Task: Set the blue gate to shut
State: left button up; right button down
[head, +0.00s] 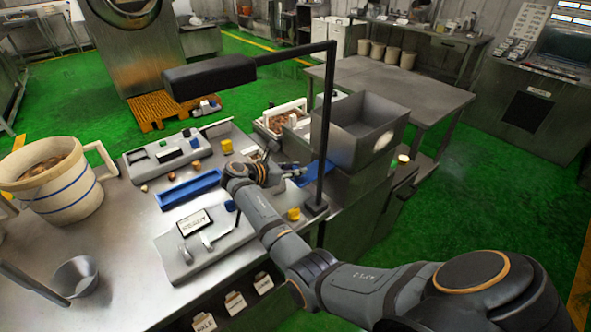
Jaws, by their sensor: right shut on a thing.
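The blue gate (312,174) is a small blue plate at the lower left side of the open grey metal box (362,129), behind the black post. My right gripper (281,173) reaches it from the left and is shut on its near edge. The fingers hide part of that edge, so I cannot tell exactly how far the gate stands open.
A black post (327,120) with a lamp arm rises close to my right gripper. A blue trough (188,189), a panel reading READY (195,222), a white bucket (52,187) and a metal cup (76,278) stand on the steel table.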

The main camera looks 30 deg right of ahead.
aim_at(310, 172)
jog(key=shift+d, duration=0.15)
jog(key=d+p, duration=0.1)
jog(key=d, duration=0.2)
jog(key=d+p, duration=0.2)
jog(key=d, duration=0.1)
jog(key=shift+w, duration=0.2)
jog(key=shift+a, duration=0.1)
jog(key=c, duration=1.4)
grip_release()
jog(key=shift+c, duration=0.2)
jog(key=o, duration=0.3)
jog(key=shift+d+f, duration=0.1)
jog(key=shift+d, duration=0.2)
jog(key=shift+a, duration=0.25)
jog(key=v, duration=1.1)
jog(key=shift+a+r, duration=0.2)
jog(key=shift+a, duration=0.15)
